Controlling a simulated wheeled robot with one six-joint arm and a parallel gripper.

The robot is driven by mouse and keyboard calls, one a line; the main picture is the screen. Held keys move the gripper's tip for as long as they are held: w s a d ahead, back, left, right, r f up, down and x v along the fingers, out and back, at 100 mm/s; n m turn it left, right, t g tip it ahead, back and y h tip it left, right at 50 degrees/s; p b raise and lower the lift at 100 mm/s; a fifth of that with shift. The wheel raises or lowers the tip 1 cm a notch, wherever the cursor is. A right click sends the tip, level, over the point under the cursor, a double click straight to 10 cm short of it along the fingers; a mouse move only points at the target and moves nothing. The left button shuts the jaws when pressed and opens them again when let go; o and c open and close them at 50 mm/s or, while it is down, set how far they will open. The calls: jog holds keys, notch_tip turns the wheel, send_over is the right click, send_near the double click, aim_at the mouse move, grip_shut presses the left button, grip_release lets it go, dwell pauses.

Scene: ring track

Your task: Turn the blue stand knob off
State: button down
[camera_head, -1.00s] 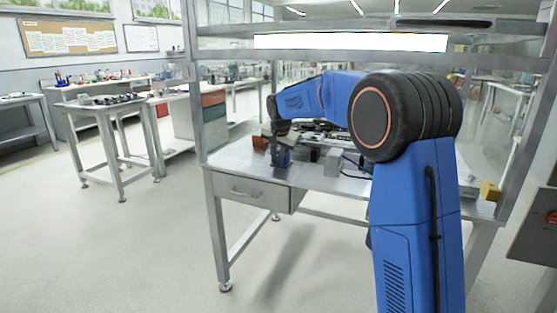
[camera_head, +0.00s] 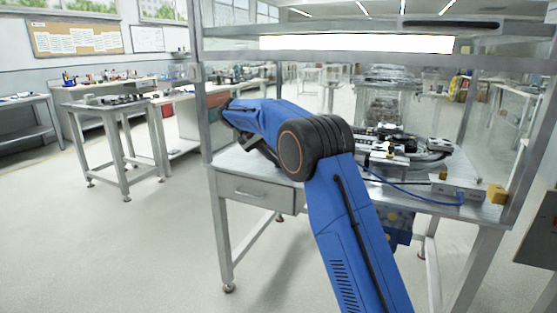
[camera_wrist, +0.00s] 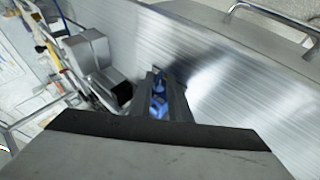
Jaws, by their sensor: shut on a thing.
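The blue stand knob (camera_wrist: 158,104) shows in the wrist view as a small blue part on the metal tabletop. My gripper (camera_wrist: 160,82) has its dark fingers on either side of it and is shut on it. Much of the knob and its stand is hidden by the fingers and the wrist body. I cannot tell the knob's turn angle. In the head view my blue arm hides both the gripper and the stand.
The metal workbench (camera_head: 230,161) has a drawer (camera_head: 252,194) in front and a shelf overhead. A grey block (camera_wrist: 87,50) stands near the gripper in the wrist view.

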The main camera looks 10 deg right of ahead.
jog(key=shift+w+a+f+g+h, duration=0.15)
jog(key=shift+g+h, duration=0.15)
jog(key=shift+h, duration=0.4)
jog(key=shift+n, duration=0.3)
jog(key=c, duration=1.9)
grip_release()
